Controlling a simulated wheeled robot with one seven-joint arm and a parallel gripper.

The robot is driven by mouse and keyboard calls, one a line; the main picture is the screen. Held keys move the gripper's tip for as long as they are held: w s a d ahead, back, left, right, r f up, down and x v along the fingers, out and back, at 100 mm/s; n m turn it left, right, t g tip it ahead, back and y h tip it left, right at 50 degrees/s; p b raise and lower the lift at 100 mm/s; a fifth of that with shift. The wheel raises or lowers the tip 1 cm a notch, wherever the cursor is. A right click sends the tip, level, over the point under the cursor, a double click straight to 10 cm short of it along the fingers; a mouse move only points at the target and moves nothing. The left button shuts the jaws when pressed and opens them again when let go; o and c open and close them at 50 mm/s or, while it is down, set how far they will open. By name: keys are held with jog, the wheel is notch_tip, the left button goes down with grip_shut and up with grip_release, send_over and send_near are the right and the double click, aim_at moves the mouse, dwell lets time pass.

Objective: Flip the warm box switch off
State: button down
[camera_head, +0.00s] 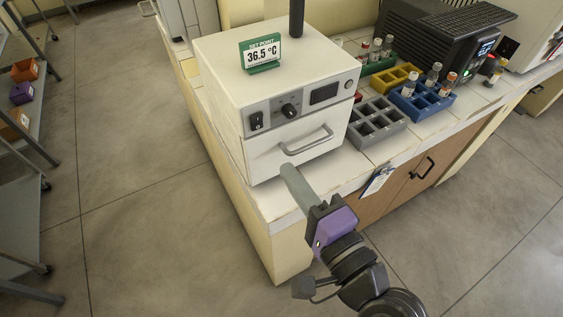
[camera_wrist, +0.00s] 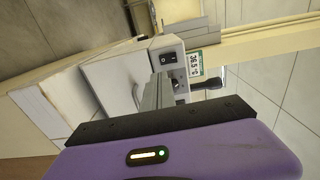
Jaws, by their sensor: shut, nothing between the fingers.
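The warm box (camera_head: 275,90) is a white incubator on the counter with a front handle, a knob and a small dark display. Its black rocker switch (camera_head: 256,120) is at the left of the front control panel. The switch also shows in the wrist view (camera_wrist: 170,57), with a white mark on it; I cannot tell for sure which side is pressed. My gripper (camera_head: 287,170) is shut and empty, in front of the box's lower front and below the switch. In the wrist view its fingers (camera_wrist: 152,92) point toward the panel, apart from the switch.
A green set-point sign (camera_head: 262,54) reading 36.5 °C stands on the box. A drawer handle (camera_head: 307,140) sticks out from the box front. A grey rack (camera_head: 376,124), a blue rack (camera_head: 421,103) and a yellow rack (camera_head: 394,78) stand to the right.

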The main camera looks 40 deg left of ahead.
jog(key=shift+b+v, duration=0.35)
jog(key=shift+v, duration=1.6)
jog(key=w+d+t+h, duration=0.3)
jog(key=w+d+t, duration=0.2)
jog(key=d+t, duration=0.1)
jog(key=s+d+f+t+h, duration=0.1)
jog(key=d+f+t+h, duration=0.15)
jog(key=d, duration=0.35)
jog(key=s+d+f+t+h, duration=0.1)
jog(key=d+t+h, duration=0.1)
jog(key=d+h, duration=0.3)
jog(key=s+d+f+n+g+h, duration=0.1)
jog(key=s+d+f+n+h, duration=0.1)
jog(key=s+d, duration=0.6)
jog(key=s+d+f+n+g+h, duration=0.1)
jog(key=s+d+f+h, duration=0.3)
jog(key=s+d, duration=0.5)
jog(key=s+n, duration=0.1)
jog(key=s, duration=0.4)
jog(key=shift+s+f, duration=0.3)
